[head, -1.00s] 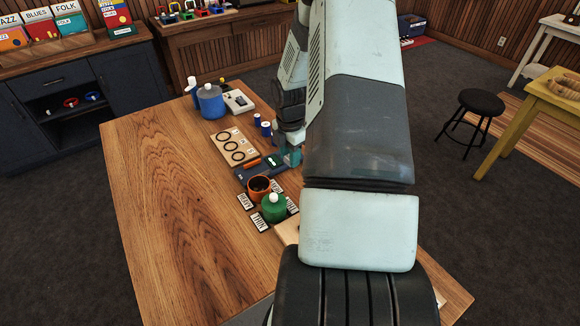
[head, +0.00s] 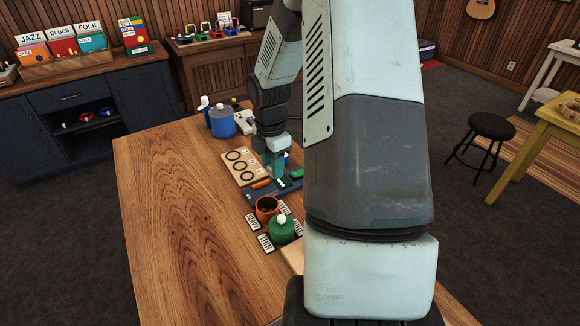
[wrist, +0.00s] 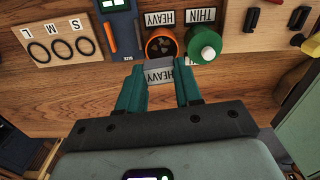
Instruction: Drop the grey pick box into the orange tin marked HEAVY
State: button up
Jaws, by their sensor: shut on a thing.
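My gripper (wrist: 160,80) is shut on the grey pick box (wrist: 160,62), which shows as a small grey piece between the teal fingertips in the wrist view. The orange tin (wrist: 151,50) is open and dark inside, with a few small pieces at its bottom; a HEAVY label (wrist: 160,18) lies beside it. In the wrist view the box overlaps the tin's near edge. In the head view my gripper (head: 277,170) is above the table, farther back than the orange tin (head: 267,214). The box cannot be made out there.
A green tin (head: 282,231) with a white knob stands against the orange tin's side, by a THIN label (head: 266,243). A dark blue device (wrist: 124,35) and a board with black rings (head: 240,166) lie nearby. A blue pot (head: 222,122) stands behind. The table's left part is clear.

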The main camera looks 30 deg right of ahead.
aim_at(270, 170)
jog(key=shift+s+a, duration=0.1)
jog(key=shift+a, duration=0.3)
jog(key=shift+f, duration=2.75)
jog(key=o, duration=1.1)
jog(key=shift+c, duration=0.2)
notch_tip(270, 170, up, 11)
jog(key=shift+f, duration=0.1)
